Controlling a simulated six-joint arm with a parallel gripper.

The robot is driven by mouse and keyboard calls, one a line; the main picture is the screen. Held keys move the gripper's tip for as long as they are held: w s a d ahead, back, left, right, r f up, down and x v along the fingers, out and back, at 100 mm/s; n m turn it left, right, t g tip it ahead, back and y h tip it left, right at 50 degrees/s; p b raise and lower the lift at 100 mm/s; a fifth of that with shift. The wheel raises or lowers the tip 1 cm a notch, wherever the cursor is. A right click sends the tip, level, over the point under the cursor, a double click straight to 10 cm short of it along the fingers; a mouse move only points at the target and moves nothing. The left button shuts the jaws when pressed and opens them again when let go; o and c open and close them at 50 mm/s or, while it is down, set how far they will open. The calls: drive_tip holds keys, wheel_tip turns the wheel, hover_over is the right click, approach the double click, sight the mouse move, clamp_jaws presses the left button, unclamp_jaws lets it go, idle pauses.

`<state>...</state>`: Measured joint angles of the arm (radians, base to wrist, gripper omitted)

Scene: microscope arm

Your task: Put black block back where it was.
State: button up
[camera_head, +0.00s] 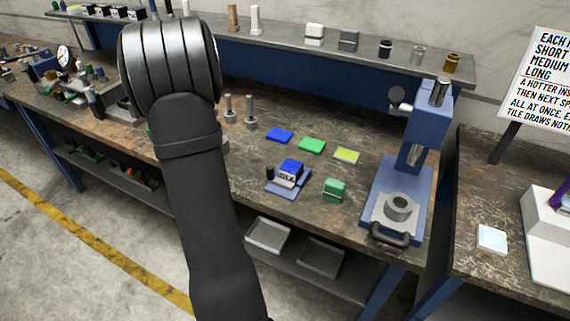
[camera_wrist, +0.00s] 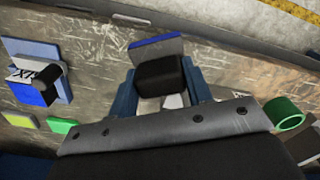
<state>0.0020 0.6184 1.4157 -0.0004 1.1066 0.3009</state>
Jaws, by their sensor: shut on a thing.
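The black block (camera_wrist: 160,76) is between the two blue fingers of my gripper (camera_wrist: 160,86) in the wrist view, and the gripper is shut on it. Just past the block is a grey pad with a blue edge (camera_wrist: 155,46). The block overlaps this pad in the picture; I cannot tell whether it touches it. In the head view my own arm hides the gripper, the black block and that pad.
A blue block with white lettering (camera_head: 290,171) sits on a blue-grey pad (camera_head: 285,193). Nearby are blue (camera_head: 280,135), green (camera_head: 312,145) and yellow (camera_head: 346,155) tiles, a green block (camera_head: 334,189) and a blue press (camera_head: 418,190). A green ring (camera_wrist: 285,113) lies right.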

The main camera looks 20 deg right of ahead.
drive_tip(key=s+d+r+m, duration=0.3)
drive_tip(key=d, duration=0.8)
drive_tip(key=s+d+r+m, duration=0.3)
drive_tip(key=d, duration=0.8)
drive_tip(key=w+a+f, duration=0.3)
drive_tip(key=w+a, duration=0.1)
drive_tip(key=w+a+f, duration=0.4)
drive_tip(key=shift+f, duration=2.1)
drive_tip(key=shift+f, duration=0.2)
drive_tip(key=o, duration=1)
drive_tip(key=shift+c, duration=0.2)
drive_tip(key=shift+r, duration=0.1)
